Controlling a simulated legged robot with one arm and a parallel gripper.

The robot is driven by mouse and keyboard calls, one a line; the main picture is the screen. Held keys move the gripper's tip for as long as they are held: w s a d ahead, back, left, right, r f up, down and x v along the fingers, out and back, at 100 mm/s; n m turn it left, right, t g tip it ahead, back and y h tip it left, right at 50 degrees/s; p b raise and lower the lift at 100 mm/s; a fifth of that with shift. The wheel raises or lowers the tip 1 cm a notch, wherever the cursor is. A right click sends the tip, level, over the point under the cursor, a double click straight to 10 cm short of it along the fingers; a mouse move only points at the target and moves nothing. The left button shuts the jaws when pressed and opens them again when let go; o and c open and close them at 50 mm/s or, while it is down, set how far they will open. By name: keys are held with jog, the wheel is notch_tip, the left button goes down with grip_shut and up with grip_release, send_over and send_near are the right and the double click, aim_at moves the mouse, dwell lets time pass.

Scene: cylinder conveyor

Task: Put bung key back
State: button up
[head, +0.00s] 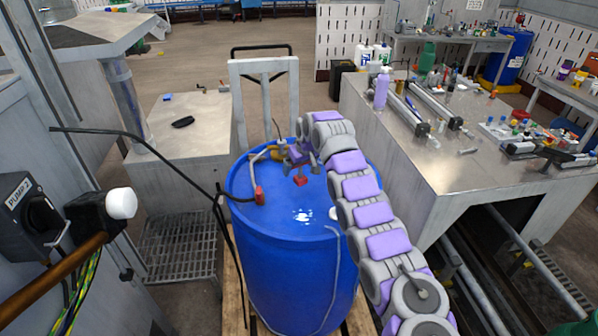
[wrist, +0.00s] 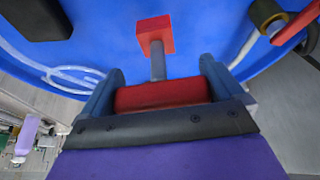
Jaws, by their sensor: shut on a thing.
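My gripper (head: 302,163) is over the far half of the blue drum's lid (head: 290,205). In the wrist view my gripper (wrist: 160,85) is shut on the red handle of the bung key (wrist: 163,95). The key has a grey shaft and a red block at its far end. The block points away from my gripper, with the blue lid behind it. The red block of the bung key also shows in the head view (head: 300,181) below my fingers. I cannot tell whether it touches the lid.
A red fitting with a hose (head: 259,196) is on the lid's left. A white cap (head: 335,213) is on its right. A metal cabinet (head: 200,140) with a small dark object stands left. A cluttered workbench (head: 465,180) stands right. A hand truck (head: 264,90) is behind the drum.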

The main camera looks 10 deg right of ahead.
jog(key=shift+w+f, duration=0.1)
jog(key=shift+w, duration=0.35)
jog(key=shift+f, duration=1.85)
jog(key=shift+r, duration=0.1)
jog(key=shift+b, duration=0.3)
jog(key=o, duration=1)
jog(key=v, duration=1.2)
jog(key=shift+p, duration=0.3)
